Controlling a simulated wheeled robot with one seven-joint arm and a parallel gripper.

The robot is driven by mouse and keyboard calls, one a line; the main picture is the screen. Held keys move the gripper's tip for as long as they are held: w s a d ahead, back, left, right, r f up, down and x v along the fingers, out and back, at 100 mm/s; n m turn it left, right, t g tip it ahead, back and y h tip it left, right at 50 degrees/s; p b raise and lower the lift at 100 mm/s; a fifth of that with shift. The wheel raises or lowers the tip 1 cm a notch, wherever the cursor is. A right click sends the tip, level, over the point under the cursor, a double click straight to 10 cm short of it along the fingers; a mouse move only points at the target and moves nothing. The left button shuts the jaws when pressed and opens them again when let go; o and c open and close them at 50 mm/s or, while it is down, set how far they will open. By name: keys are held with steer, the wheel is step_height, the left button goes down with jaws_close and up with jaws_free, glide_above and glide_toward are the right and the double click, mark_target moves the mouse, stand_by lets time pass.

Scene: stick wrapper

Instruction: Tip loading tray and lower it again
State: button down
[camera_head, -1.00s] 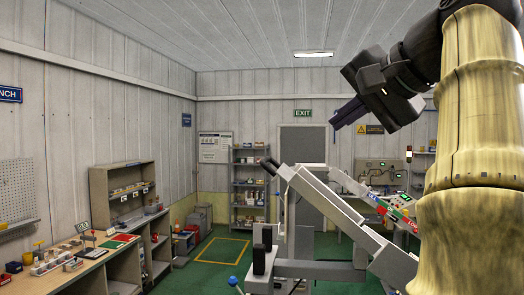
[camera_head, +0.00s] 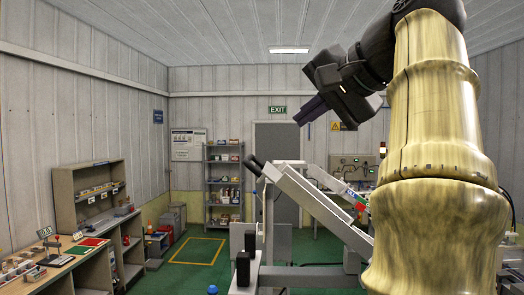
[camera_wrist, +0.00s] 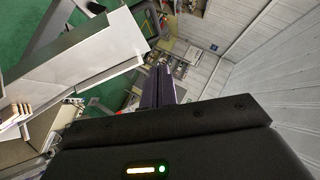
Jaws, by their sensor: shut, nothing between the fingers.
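The loading tray (camera_head: 325,212) looks like the long grey tilted part of the machine in the middle of the head view, high at its left end and sloping down to the right. Black round-ended grips (camera_head: 254,163) stick out at its raised end. A grey metal panel, likely part of it, shows in the wrist view (camera_wrist: 75,72). My gripper (camera_head: 308,112) is above and to the right of the raised end, apart from it, pointing down and left. Its dark fingers, also in the wrist view (camera_wrist: 158,88), are shut and empty. My arm hides the machine's right side.
A workbench (camera_head: 98,257) with small parts runs along the left wall. A shelf rack (camera_head: 223,185) and a grey door (camera_head: 276,140) are at the back. Green floor with a yellow marked square (camera_head: 197,251) lies open between bench and machine.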

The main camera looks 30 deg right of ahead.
glide_toward(252, 157)
steer(key=w+d, duration=0.1)
steer(key=w, duration=0.1)
steer(key=shift+w+d+b, duration=0.35)
steer(key=shift+d+b, duration=0.05)
steer(key=shift+w+a+f, duration=0.85)
steer(key=shift+w+f, duration=0.05)
steer(key=shift+w, duration=0.05)
steer(key=shift+a+f, duration=0.3)
steer(key=shift+a, duration=0.05)
steer(key=shift+w, duration=0.15)
steer(key=shift+f, duration=0.1)
